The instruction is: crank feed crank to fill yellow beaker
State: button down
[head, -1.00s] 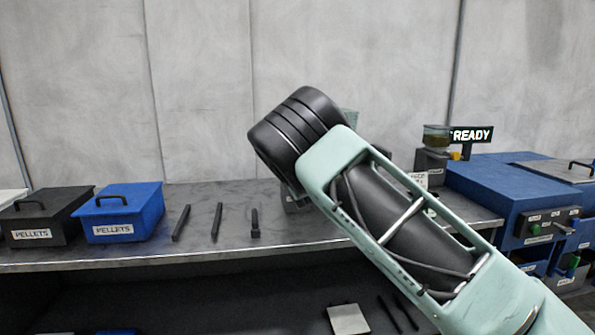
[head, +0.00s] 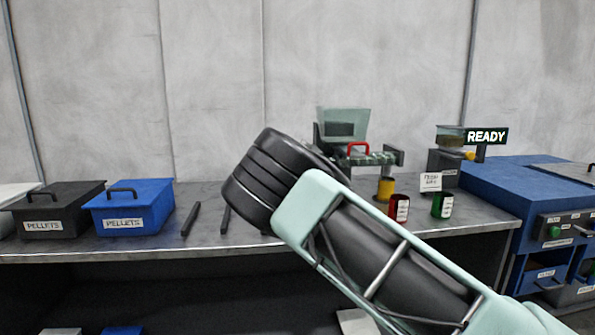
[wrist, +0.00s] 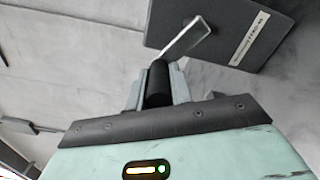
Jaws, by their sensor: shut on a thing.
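In the wrist view my gripper (wrist: 158,80) is shut on the black grip of a crank (wrist: 186,40). The crank's pale metal arm runs up to a dark box (wrist: 225,22) with a white label, only partly readable. In the head view my arm hides my gripper and the crank. The yellow beaker (head: 385,190) stands on the bench below a machine with a pale green hopper (head: 343,122) and a red handle (head: 358,148). Its fill level cannot be told.
A red beaker (head: 398,208) and a green beaker (head: 441,205) stand near the bench's front edge. A READY sign (head: 486,136) stands by a small dispenser (head: 446,160). Blue (head: 130,208) and black (head: 55,210) pellet bins are at left; a dark rod (head: 191,219) lies beside them.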

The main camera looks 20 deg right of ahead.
jog(key=shift+f, duration=0.1)
jog(key=c, duration=1.3)
grip_release()
jog(key=shift+o, duration=0.2)
jog(key=b+v, duration=0.1)
jog(key=v, duration=1.6)
jog(key=shift+s, duration=0.25)
